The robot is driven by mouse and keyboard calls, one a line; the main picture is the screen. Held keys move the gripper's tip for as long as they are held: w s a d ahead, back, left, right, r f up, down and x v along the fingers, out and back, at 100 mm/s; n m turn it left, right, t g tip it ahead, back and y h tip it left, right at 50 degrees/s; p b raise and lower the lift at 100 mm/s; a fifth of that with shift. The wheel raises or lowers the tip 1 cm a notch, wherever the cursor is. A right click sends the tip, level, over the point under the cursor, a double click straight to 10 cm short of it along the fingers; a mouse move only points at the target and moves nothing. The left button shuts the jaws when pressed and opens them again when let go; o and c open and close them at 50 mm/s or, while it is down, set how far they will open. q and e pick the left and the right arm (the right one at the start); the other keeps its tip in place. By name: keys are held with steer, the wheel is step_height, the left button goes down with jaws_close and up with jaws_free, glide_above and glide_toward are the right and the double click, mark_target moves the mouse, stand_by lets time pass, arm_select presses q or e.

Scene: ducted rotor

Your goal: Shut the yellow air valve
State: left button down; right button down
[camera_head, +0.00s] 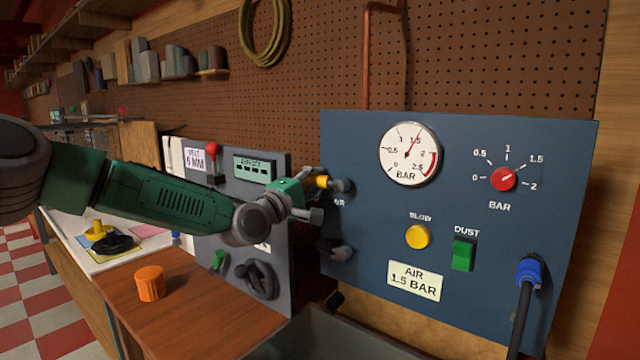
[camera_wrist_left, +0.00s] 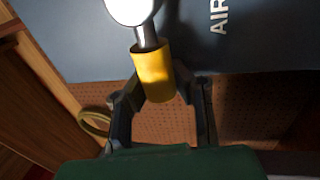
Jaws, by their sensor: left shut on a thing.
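The yellow air valve lever (camera_head: 322,181) sticks out at the left edge of the blue panel, just above a partly hidden AIR label. My left gripper (camera_head: 318,198) is at this lever, with its arm coming in from the left. In the left wrist view the yellow sleeve of the lever (camera_wrist_left: 154,72) sits between the two dark fingers (camera_wrist_left: 158,88), on a metal stem with a pale round end. The fingers are shut on the sleeve. The gripper hides part of the valve in the head view. My right gripper is not in view.
The blue panel (camera_head: 460,215) carries a pressure gauge (camera_head: 409,154), a red knob (camera_head: 503,179), a yellow button (camera_head: 417,237) and a green switch (camera_head: 463,254). A grey panel with a red-topped lever (camera_head: 214,152) stands behind my arm. An orange knob-like piece (camera_head: 150,283) sits on the wooden bench.

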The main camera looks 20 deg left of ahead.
arm_select(q)
steer(key=shift+s+f, duration=0.1)
steer(key=shift+f, duration=0.65)
steer(key=c, duration=1.6)
jaws_free()
steer(key=shift+c, duration=0.2)
steer(key=o, duration=0.3)
steer(key=shift+s+a+r, duration=0.1)
steer(key=shift+r, duration=0.05)
steer(key=shift+o, duration=0.2)
steer(key=shift+a+r, duration=0.2)
steer(key=shift+a, duration=0.1)
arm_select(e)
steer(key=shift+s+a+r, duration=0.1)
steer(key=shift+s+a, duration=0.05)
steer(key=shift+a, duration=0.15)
arm_select(q)
steer(key=shift+s+a, duration=0.1)
steer(key=shift+s, duration=0.05)
steer(key=v, duration=1.1)
steer(key=shift+s+a+f, duration=0.15)
steer(key=shift+s+a, duration=0.05)
steer(key=shift+s, duration=0.15)
steer(key=shift+d, duration=0.1)
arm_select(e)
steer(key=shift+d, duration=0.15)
